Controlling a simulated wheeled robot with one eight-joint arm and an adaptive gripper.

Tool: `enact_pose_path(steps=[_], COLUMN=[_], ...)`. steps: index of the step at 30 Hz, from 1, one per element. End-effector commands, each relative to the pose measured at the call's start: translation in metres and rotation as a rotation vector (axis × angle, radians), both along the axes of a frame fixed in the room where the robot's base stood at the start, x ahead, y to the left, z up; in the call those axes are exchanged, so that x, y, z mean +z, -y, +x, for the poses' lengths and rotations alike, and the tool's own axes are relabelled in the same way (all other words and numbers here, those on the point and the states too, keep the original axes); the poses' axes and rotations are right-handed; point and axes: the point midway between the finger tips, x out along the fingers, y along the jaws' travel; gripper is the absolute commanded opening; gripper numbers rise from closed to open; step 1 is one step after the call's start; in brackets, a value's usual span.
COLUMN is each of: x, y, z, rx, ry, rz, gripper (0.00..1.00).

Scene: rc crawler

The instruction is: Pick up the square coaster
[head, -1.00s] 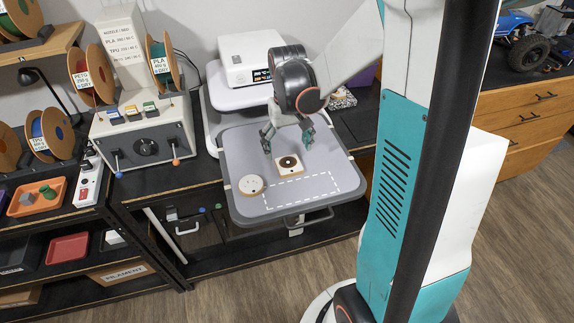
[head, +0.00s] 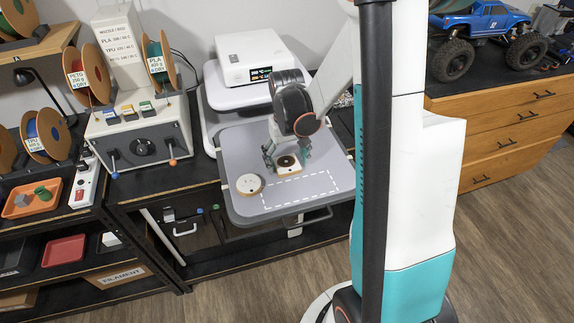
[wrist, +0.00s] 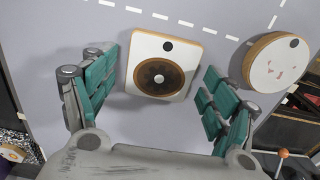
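The square coaster (head: 288,166) is white on top with a brown ring around a dark centre, and lies flat on the grey tray (head: 232,210). It also shows in the wrist view (wrist: 162,66), just beyond and between my fingers. My gripper (head: 287,157) is over the coaster's far part, pointing down. In the wrist view my gripper (wrist: 158,95) is open, with teal finger pads on either side and a gap to the coaster on both sides. Nothing is held. The height of the fingertips above the tray is hard to tell.
A round white coaster (head: 249,184) lies on the tray to the left, apart from the square one. A dashed white rectangle (head: 300,190) marks the tray's front. A white box with a display (head: 248,58) stands behind. A grey control box (head: 140,138) stands to the left.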

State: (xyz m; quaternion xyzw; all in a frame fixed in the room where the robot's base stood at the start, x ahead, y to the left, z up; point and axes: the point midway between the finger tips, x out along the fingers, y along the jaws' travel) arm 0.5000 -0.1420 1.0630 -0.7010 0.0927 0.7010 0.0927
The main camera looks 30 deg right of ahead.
Motion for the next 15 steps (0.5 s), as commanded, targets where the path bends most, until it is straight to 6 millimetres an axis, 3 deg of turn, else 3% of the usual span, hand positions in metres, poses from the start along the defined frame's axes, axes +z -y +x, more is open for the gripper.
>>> enact_pose_path(steps=[1,4,15], x=[0.0001,0.0001,0.0013], y=[0.0,0.0,0.0], z=[0.0,-0.0001,-0.0002], rx=[0.0,0.0,0.0], ry=[0.0,0.0,0.0], rz=[0.0,0.0,0.0], gripper=[0.58,0.36,0.36])
